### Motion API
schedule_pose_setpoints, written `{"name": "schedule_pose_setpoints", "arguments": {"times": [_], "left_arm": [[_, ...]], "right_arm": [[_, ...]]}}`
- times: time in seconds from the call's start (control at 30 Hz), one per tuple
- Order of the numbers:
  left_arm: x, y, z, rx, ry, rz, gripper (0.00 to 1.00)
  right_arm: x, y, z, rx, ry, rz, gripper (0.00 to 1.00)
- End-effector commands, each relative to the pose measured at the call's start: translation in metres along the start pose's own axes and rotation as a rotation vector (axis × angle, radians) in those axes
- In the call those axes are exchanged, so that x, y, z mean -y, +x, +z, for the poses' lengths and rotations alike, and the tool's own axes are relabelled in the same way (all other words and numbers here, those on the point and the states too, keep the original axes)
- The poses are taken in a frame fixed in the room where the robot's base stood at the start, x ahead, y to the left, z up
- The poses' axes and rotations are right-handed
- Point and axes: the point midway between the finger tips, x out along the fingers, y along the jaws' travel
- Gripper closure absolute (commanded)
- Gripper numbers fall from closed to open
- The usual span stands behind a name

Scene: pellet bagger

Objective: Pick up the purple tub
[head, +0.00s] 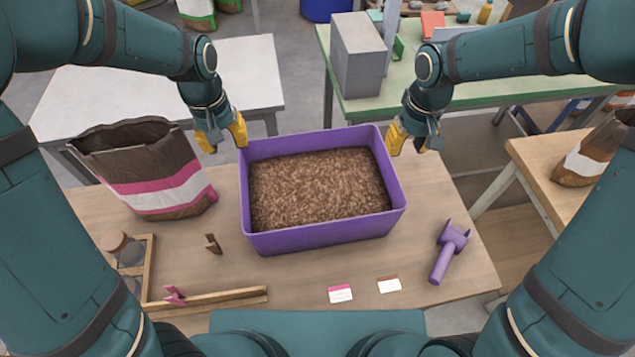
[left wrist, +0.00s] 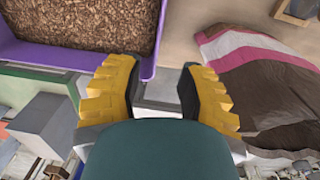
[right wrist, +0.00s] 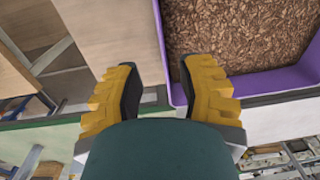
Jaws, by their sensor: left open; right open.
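The purple tub (head: 322,235) stands on the wooden table, filled with brown pellets (head: 318,188). My left gripper (head: 222,135) is open and empty by the tub's far left corner. In the left wrist view the tub's rim (left wrist: 60,53) passes close to one finger of my left gripper (left wrist: 160,88). My right gripper (head: 412,140) is open and empty by the far right corner. In the right wrist view the tub's corner (right wrist: 178,92) lies between the fingers of my right gripper (right wrist: 157,92) and partly behind one. I cannot tell whether any finger touches the tub.
An open brown, pink and white bag (head: 150,175) stands left of the tub. A purple scoop (head: 448,252) lies at the right. Two labels (head: 340,294) and a wooden strip (head: 215,298) lie in front. A green table (head: 460,85) with a grey box (head: 357,55) stands behind.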

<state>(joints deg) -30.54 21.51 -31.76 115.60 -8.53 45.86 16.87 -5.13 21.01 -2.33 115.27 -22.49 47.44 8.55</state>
Motion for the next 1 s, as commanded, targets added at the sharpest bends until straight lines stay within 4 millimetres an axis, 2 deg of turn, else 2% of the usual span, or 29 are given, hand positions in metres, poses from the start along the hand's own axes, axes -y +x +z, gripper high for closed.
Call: {"name": "schedule_pose_setpoints", "arguments": {"times": [0.3, 0.47, 1.0], "left_arm": [[0.0, 0.001, 0.0, 0.0, 0.0, 0.0, 0.62], [0.0, 0.011, 0.0, 0.003, 0.0, -0.001, 0.62], [0.001, 0.103, 0.0, 0.002, -0.001, -0.002, 0.62]], "right_arm": [[0.0, 0.001, 0.0, 0.001, 0.0, 0.0, 0.62], [0.0, 0.012, 0.0, 0.003, 0.0, 0.0, 0.62], [0.0, 0.104, 0.001, 0.005, 0.001, 0.0, 0.62]]}}
